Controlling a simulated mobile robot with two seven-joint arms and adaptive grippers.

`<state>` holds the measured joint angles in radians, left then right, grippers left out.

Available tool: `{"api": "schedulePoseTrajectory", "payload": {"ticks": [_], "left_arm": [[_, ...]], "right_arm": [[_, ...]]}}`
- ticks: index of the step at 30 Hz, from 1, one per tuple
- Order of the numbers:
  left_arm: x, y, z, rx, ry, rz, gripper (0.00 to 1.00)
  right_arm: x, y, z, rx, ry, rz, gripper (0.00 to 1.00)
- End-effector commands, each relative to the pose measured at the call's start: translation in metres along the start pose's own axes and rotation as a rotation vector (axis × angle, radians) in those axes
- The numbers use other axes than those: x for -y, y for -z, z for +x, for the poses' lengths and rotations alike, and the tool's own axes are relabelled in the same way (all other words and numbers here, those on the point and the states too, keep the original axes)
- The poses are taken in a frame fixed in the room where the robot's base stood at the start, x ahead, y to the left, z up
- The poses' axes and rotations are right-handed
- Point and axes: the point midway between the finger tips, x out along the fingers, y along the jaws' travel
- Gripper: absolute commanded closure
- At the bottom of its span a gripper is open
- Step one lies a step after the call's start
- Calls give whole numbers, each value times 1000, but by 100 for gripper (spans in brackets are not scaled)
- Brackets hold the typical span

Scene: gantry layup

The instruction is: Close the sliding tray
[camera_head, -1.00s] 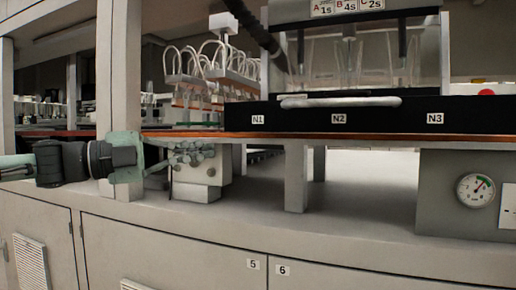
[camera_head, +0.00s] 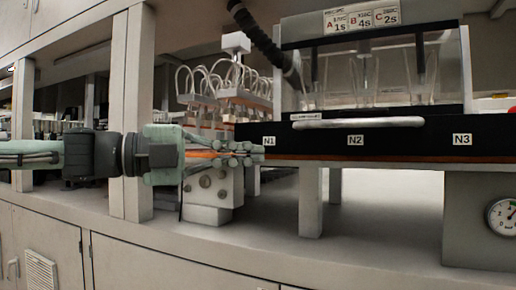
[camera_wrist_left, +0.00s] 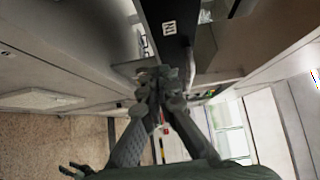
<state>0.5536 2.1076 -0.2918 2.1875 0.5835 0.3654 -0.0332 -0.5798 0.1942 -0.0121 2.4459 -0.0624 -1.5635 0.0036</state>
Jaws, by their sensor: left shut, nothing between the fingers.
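The sliding tray has a long black front (camera_head: 310,140) with labels N1, N2 and N3 and a pale bar handle (camera_head: 358,122). How far it stands out is hard to judge. My left gripper (camera_head: 252,152) comes in from the left, shut and empty, its fingertips close to the tray's left end by label N1. In the left wrist view the shut fingers (camera_wrist_left: 160,76) point toward the black front (camera_wrist_left: 172,50), just below N1. Whether they touch it I cannot tell.
A clear-walled case (camera_head: 370,80) with glass vessels stands above the tray. A rack with looped tubes (camera_head: 235,85) is behind the left gripper. A pale post (camera_head: 311,200) and a box with a dial gauge (camera_head: 480,215) stand below. The bench between them is clear.

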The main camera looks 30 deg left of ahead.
Motion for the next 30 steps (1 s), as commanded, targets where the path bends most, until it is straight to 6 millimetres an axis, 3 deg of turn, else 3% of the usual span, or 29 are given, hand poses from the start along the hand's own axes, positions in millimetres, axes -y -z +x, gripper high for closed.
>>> {"api": "schedulePoseTrajectory", "payload": {"ticks": [9,27,30], "left_arm": [[0,-24,25,1,-1,-2,100],[1,-30,31,0,0,-1,100],[4,-34,36,-2,-1,-2,100]], "right_arm": [[3,2,16,6,10,-1,60],[4,4,18,3,13,-2,60],[8,2,37,20,25,-2,60]]}}
